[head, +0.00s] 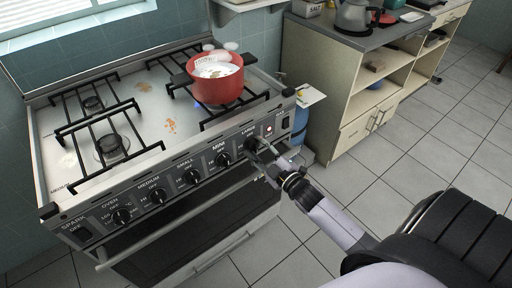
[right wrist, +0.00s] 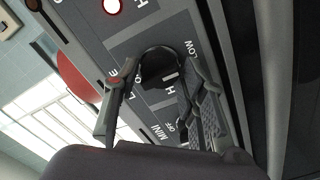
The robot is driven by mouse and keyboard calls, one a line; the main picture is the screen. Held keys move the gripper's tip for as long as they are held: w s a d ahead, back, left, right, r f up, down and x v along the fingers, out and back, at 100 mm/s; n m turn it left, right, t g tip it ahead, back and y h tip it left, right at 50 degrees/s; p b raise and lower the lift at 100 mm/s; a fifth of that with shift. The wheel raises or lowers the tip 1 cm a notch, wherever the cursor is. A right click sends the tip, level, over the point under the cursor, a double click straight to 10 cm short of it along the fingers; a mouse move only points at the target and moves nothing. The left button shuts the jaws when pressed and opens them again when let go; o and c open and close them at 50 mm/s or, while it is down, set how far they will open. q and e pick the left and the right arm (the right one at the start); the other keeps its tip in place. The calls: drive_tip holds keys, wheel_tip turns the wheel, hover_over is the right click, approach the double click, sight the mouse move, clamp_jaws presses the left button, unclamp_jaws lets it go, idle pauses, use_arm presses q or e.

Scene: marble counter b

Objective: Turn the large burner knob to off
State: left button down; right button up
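The large burner knob (right wrist: 158,68) is black and round, on the stove's dark front panel, with H and LOW marked around it. In the head view it sits under the LARGE label and is mostly covered by my right gripper (head: 262,153). In the right wrist view the fingers of my right gripper (right wrist: 160,92) stand apart, one on each side of the knob. I cannot tell whether they touch it. A white mark shows on the knob, but its exact setting is unclear. My left gripper is not in view.
A lit indicator (head: 269,129) is right of the large knob. The mini knob (head: 223,160) is just left. A cabinet (head: 362,95) stands beyond.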

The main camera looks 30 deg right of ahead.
drive_tip(key=c, duration=0.4)
drive_tip(key=shift+c, duration=0.2)
drive_tip(key=shift+r+m+p, duration=0.2)
drive_tip(key=shift+m+p, duration=0.7)
drive_tip(key=shift+m, duration=1.1)
drive_tip(key=shift+f+m+p, duration=0.25)
drive_tip(key=shift+m+p, duration=0.05)
drive_tip(key=shift+m, duration=0.5)
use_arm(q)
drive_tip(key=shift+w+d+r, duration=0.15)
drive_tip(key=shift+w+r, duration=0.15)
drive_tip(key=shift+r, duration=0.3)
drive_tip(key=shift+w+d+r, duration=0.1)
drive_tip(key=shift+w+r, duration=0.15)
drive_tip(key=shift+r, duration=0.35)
